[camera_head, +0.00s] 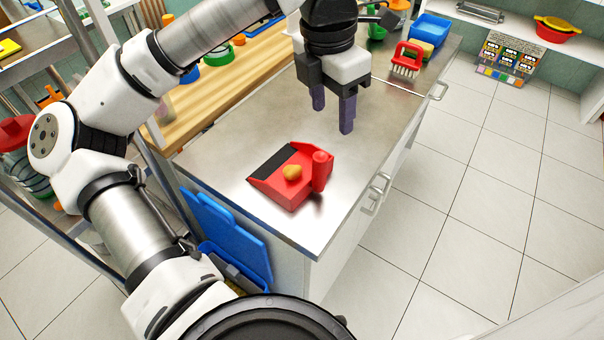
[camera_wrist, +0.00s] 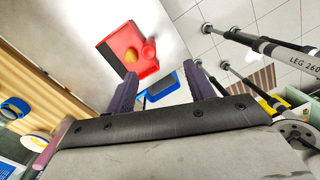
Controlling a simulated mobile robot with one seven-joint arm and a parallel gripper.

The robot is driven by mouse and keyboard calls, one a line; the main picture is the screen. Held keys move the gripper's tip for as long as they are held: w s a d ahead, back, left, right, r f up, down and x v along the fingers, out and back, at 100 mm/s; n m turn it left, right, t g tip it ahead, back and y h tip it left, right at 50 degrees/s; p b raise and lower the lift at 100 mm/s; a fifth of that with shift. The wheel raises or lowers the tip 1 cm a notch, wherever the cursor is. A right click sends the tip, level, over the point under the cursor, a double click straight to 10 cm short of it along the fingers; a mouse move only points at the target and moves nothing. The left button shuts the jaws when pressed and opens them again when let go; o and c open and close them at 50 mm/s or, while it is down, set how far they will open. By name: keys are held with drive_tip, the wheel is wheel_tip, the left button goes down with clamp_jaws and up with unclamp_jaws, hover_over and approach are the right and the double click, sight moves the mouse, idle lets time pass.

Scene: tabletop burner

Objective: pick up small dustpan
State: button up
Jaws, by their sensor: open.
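The small dustpan (camera_head: 275,188) is red with a black front lip and lies on the steel counter (camera_head: 222,150), near its front end. Its short red handle (camera_head: 321,170) sticks up at the right side. A small yellow lump (camera_head: 292,173) sits in the pan. The dustpan also shows in the wrist view (camera_wrist: 117,47), beyond the fingers. My gripper (camera_head: 333,118) is above the counter, behind and to the right of the dustpan, fingers pointing down. It is open, with nothing between its purple fingers, and apart from the dustpan. The fingers also show in the wrist view (camera_wrist: 165,92).
A red brush (camera_head: 406,60), a sponge (camera_head: 421,49) and a blue bin (camera_head: 430,30) stand at the counter's far end. A wooden surface (camera_head: 225,98) adjoins on the left. Blue boards (camera_head: 228,232) hang by the counter's front end. The counter around the dustpan is clear.

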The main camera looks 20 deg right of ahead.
drive_tip(key=w+a+f+y, duration=0.1)
drive_tip(key=f, duration=0.1)
hover_over(320, 156)
drive_tip(key=f, duration=0.4)
drive_tip(key=f+p, duration=0.1)
drive_tip(key=f, duration=0.1)
drive_tip(key=shift+s+a, duration=0.3)
drive_tip(key=shift+s, duration=0.1)
drive_tip(key=shift+w+d+f+p, duration=0.1)
drive_tip(key=shift+f+p, duration=0.15)
drive_tip(key=shift+f, duration=0.85)
drive_tip(key=shift+w+d+f+p, duration=0.15)
drive_tip(key=shift+f+p, duration=0.15)
drive_tip(key=shift+f, duration=0.8)
drive_tip(key=shift+w+d+f+p, duration=0.1)
drive_tip(key=shift+f+p, duration=0.15)
drive_tip(key=shift+f, duration=0.85)
drive_tip(key=shift+c, duration=0.4)
clamp_jaws()
